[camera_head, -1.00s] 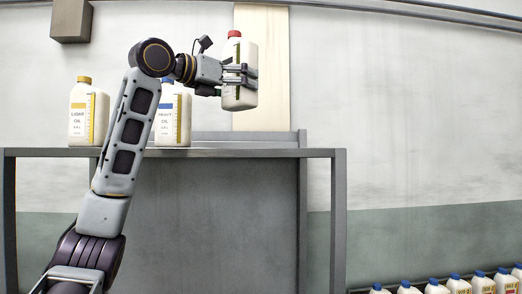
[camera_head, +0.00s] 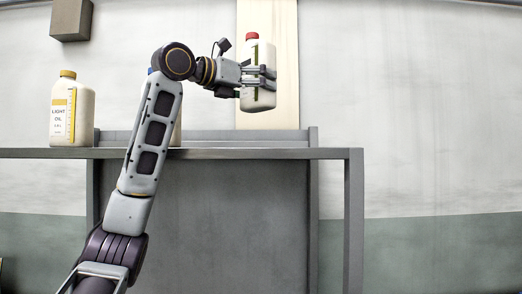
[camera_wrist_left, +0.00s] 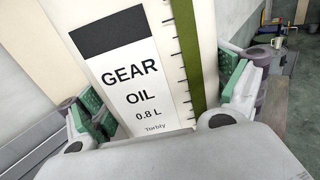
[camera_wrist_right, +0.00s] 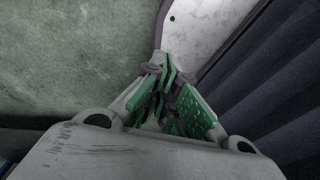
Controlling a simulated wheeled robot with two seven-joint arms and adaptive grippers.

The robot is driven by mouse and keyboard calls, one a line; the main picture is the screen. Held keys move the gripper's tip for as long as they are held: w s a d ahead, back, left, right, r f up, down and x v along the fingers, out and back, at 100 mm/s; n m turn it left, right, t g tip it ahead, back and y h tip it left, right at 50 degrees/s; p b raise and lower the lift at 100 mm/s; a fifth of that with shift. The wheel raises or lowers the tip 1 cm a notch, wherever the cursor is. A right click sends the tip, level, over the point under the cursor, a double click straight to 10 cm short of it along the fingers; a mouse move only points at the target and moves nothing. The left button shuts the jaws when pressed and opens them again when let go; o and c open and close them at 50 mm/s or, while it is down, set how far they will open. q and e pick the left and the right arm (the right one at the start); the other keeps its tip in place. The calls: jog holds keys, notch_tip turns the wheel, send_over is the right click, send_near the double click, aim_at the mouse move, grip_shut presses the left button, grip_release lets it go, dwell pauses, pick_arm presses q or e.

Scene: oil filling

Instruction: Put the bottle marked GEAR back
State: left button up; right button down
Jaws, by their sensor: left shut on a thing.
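The GEAR bottle (camera_head: 262,98) is white with a red cap and a green stripe. My left gripper (camera_head: 258,80) is shut on its body and holds it upright, above the level of the grey table (camera_head: 240,153) in the head view. In the left wrist view, its label (camera_wrist_left: 135,85) reads GEAR OIL 0.8 L, between the green finger pads. My right gripper (camera_wrist_right: 165,105) shows only in the right wrist view. Its green pads are close together with nothing visible between them.
A LIGHT OIL bottle (camera_head: 84,106) with a yellow cap stands on the table at the left. Another bottle (camera_head: 177,130) stands mostly hidden behind my left arm. The tabletop right of it looks clear. A raised ledge (camera_head: 220,135) runs along the table's back.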

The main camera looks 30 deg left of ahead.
aim_at(248, 105)
pick_arm(q)
jog(key=shift+s+r, duration=0.15)
jog(key=shift+s, duration=0.1)
jog(key=shift+w+f, duration=0.15)
jog(key=shift+f, duration=1.25)
jog(key=shift+f+b, duration=0.5)
jog(key=shift+f, duration=0.95)
pick_arm(e)
jog(key=shift+s+d+f, duration=0.15)
jog(key=shift+s+f, duration=0.2)
jog(key=shift+f, duration=0.1)
pick_arm(q)
jog(key=shift+f, duration=0.15)
jog(key=shift+f+b, duration=0.35)
jog(key=shift+f, duration=1.6)
pick_arm(e)
jog(key=shift+s+f, duration=0.1)
jog(key=shift+f, duration=0.25)
pick_arm(q)
jog(key=shift+f, duration=0.15)
